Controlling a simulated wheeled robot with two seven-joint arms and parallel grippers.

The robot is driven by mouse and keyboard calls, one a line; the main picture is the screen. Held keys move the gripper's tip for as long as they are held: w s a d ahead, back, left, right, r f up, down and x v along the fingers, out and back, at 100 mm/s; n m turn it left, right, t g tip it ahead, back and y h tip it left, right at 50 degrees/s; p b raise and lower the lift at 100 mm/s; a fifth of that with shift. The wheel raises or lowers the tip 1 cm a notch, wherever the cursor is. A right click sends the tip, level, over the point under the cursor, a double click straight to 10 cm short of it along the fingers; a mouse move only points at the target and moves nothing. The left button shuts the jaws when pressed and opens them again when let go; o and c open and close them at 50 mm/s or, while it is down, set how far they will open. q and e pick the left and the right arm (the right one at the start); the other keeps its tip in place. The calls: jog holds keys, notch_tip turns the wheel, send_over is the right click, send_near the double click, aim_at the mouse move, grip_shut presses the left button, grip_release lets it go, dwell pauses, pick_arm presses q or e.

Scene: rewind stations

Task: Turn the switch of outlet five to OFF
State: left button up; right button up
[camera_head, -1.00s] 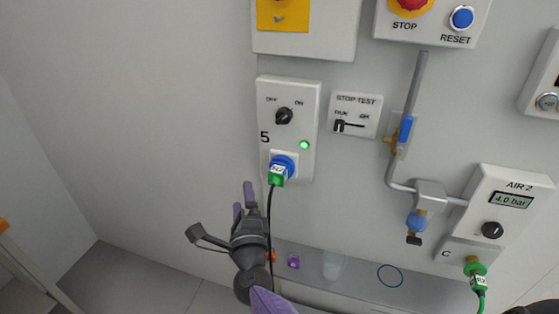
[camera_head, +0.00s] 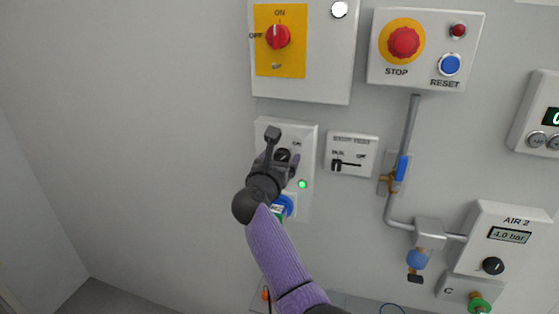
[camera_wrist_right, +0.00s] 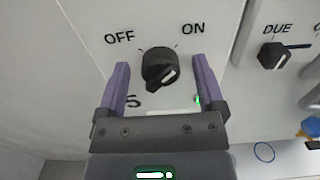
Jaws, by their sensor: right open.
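The outlet five panel (camera_head: 308,150) is a white box on the wall, mostly behind my right gripper (camera_head: 285,160) in the head view. Its black rotary switch (camera_wrist_right: 160,68) lies between my open right fingers in the right wrist view, with OFF printed at upper left and ON at upper right. The green lamp (camera_head: 302,184) is lit. A blue plug socket (camera_head: 287,203) is partly hidden below. My left gripper is out of view.
A yellow plate with a red ON/OFF switch (camera_head: 278,37) is above. The wall at left is bare.

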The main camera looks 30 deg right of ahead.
grip_shut()
